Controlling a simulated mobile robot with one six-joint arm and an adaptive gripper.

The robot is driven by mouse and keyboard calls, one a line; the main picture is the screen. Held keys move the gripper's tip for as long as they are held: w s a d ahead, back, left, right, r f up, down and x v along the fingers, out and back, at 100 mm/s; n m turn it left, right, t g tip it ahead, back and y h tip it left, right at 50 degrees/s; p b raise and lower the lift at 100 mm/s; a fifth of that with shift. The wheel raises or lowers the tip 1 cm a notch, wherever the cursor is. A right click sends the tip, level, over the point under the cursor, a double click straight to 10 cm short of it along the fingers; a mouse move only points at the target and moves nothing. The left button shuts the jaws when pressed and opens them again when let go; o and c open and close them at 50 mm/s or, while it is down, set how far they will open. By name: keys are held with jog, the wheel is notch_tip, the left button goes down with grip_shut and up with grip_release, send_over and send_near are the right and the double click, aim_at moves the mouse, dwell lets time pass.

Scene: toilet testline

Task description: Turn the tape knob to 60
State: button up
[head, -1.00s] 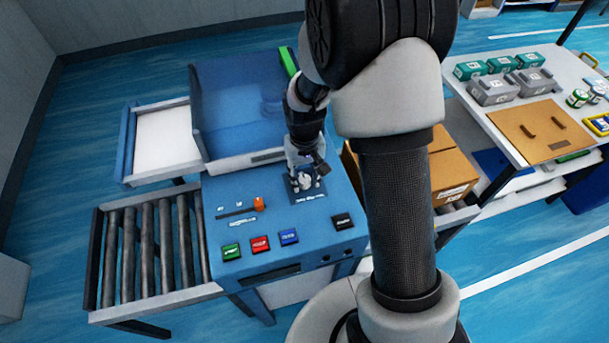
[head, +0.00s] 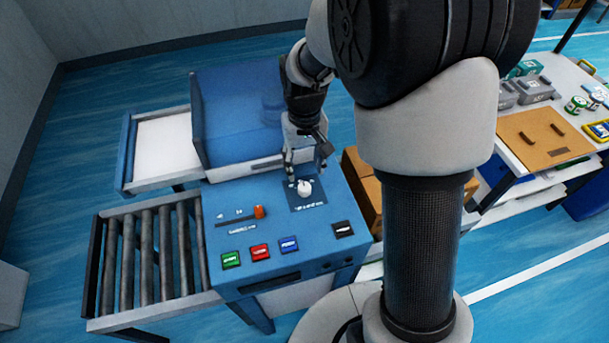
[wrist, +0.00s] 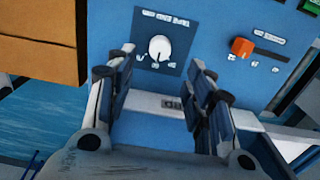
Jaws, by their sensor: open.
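The tape knob (head: 304,188) is a white dial on a dark blue plate at the top right of the blue machine panel. In the wrist view the knob (wrist: 159,48) shows whole, with scale marks around it that are too small to read. My gripper (head: 305,172) is open and empty, just behind and above the knob in the head view. In the wrist view its two fingers (wrist: 165,70) are spread apart, with the knob beyond their tips and apart from them.
An orange slider (head: 259,212) sits left of the knob. Green (head: 230,259), red (head: 260,251), blue (head: 289,244) and black (head: 343,229) buttons line the panel front. A roller conveyor (head: 150,260) stands at left. Cardboard boxes (head: 365,195) stand close at right.

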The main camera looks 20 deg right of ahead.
jog(key=shift+r, duration=1.6)
jog(key=s+r+t+b, duration=0.2)
jog(key=s+r+t, duration=0.1)
jog(key=s+r, duration=0.7)
jog(key=s+t+b, duration=0.1)
jog(key=s, duration=1)
jog(key=shift+s+f+t+b, duration=0.25)
jog(key=shift+s+t+b, duration=0.05)
jog(key=shift+b, duration=0.05)
jog(key=shift+d, duration=0.1)
jog(key=shift+c, duration=0.2)
